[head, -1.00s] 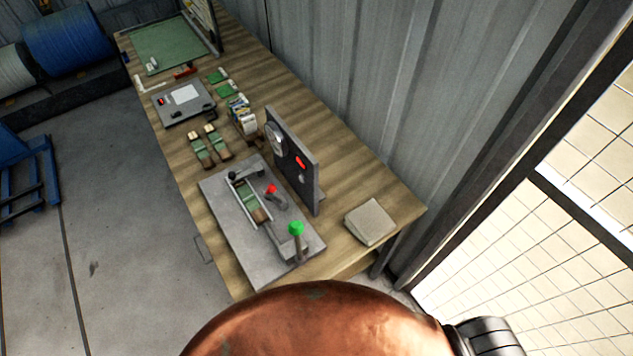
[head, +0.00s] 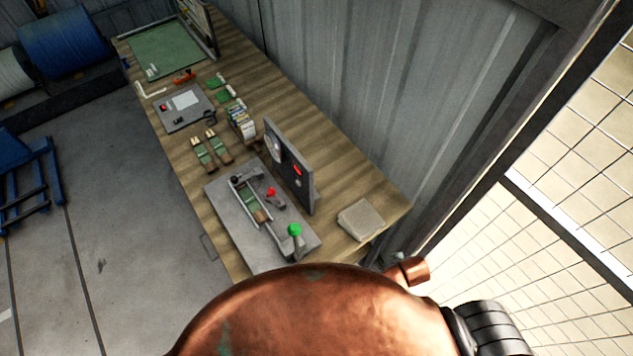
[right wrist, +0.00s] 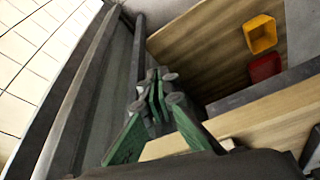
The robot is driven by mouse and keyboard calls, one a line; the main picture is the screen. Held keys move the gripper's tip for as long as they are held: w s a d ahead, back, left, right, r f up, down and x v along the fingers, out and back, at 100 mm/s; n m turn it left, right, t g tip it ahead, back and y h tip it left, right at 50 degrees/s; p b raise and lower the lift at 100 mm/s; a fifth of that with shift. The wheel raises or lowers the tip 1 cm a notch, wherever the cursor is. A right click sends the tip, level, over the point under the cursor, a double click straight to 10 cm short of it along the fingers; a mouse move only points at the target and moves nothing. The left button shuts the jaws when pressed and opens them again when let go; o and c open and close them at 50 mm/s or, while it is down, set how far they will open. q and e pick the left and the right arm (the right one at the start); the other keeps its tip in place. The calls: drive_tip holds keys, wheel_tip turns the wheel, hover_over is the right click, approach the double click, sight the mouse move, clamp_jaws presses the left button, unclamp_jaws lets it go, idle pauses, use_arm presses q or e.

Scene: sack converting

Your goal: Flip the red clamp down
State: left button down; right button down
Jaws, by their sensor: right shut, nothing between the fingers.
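The red clamp (head: 271,193) is a small red-knobbed handle on the grey fixture plate (head: 238,238) on the wooden bench. It stands beside a slot holding a green and tan piece (head: 252,205). A green-knobbed lever (head: 294,230) stands at the near end of the plate. The clamp looks raised, though it is small in the head view. My right gripper (right wrist: 158,92) shows in the right wrist view, its green fingers together and empty, with a dark edge and the wall beyond. The clamp is not in that view. My left gripper is not in view.
An upright grey panel (head: 290,168) with a dial and red display stands behind the clamp. A beige pad (head: 360,219) lies right of it. Green and tan pieces (head: 211,150) lie further back. Yellow (right wrist: 260,34) and red bins (right wrist: 264,68) show in the wrist view.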

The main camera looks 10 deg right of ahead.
drive_tip(key=w+a+r+m+t+y+p, duration=0.15)
drive_tip(key=w+a+r+t+y, duration=0.3)
drive_tip(key=w+a+r, duration=0.75)
drive_tip(key=w+a+r+m+t+y+p, duration=0.1)
drive_tip(key=w+a+r+m+t+y, duration=0.4)
drive_tip(key=w+a+r, duration=0.7)
drive_tip(key=w+a+f+n+p, duration=0.1)
drive_tip(key=w+a+f, duration=0.1)
drive_tip(key=a, duration=0.2)
drive_tip(key=w+a+f+n+g+y+p, duration=0.1)
drive_tip(key=w+a+f, duration=0.1)
drive_tip(key=a, duration=0.2)
drive_tip(key=shift+w, duration=0.4)
drive_tip(key=shift+a, duration=0.1)
drive_tip(key=shift+s+a+p, duration=0.3)
drive_tip(key=shift+s+a, duration=0.05)
drive_tip(key=shift+a, duration=0.45)
drive_tip(key=shift+d, duration=0.1)
